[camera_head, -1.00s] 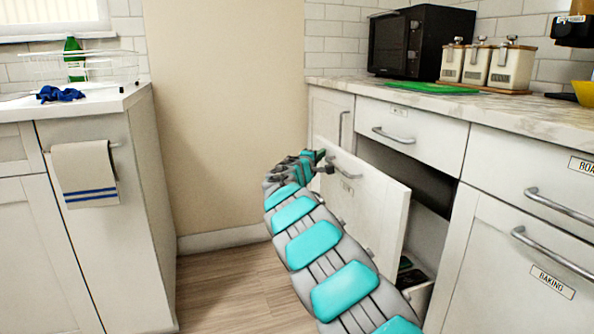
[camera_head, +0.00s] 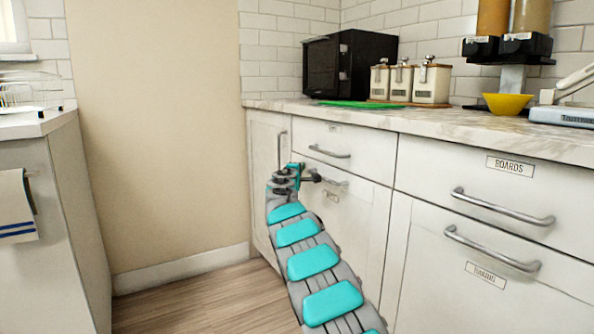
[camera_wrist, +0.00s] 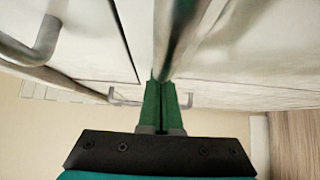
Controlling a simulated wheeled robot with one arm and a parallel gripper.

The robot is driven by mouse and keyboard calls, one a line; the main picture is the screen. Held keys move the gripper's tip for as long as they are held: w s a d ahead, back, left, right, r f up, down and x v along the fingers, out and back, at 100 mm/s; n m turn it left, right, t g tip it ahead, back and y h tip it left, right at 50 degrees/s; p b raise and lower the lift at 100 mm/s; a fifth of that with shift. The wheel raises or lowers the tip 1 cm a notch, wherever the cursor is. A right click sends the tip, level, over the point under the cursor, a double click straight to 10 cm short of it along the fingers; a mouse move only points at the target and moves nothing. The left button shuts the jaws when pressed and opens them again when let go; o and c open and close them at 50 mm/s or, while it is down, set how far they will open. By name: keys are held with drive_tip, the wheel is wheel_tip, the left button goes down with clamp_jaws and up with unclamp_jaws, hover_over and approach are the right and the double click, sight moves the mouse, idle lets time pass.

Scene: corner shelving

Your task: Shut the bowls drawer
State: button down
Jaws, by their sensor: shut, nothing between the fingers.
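The lower drawer front (camera_head: 352,215), below a narrow top drawer (camera_head: 350,150), looks flush with the cabinet face in the head view. Its small label (camera_head: 332,196) is too small to read, so I cannot confirm it is the bowls drawer. Its metal handle (camera_head: 330,180) is partly hidden by my arm. My gripper (camera_head: 312,177) is at this drawer front, by the handle. In the wrist view my green gripper fingers (camera_wrist: 165,105) are together and empty, with a metal bar (camera_wrist: 175,35) close at their tips. Whether they touch it is unclear.
The boards drawer (camera_head: 450,195) and the baking drawer (camera_head: 475,255) are shut on the right. The counter (camera_head: 450,128) holds a microwave (camera_head: 349,68), canisters and a yellow bowl (camera_head: 507,103). Floor (camera_head: 205,300) is clear left of my arm.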

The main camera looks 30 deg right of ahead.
drive_tip(key=shift+s+d+f, duration=0.1)
drive_tip(key=shift+s+d, duration=0.05)
drive_tip(key=shift+d, duration=0.15)
drive_tip(key=s+a+b, duration=0.3)
drive_tip(key=s+a, duration=0.3)
drive_tip(key=a, duration=0.5)
drive_tip(key=shift+s+a, duration=0.35)
drive_tip(key=shift+s, duration=0.05)
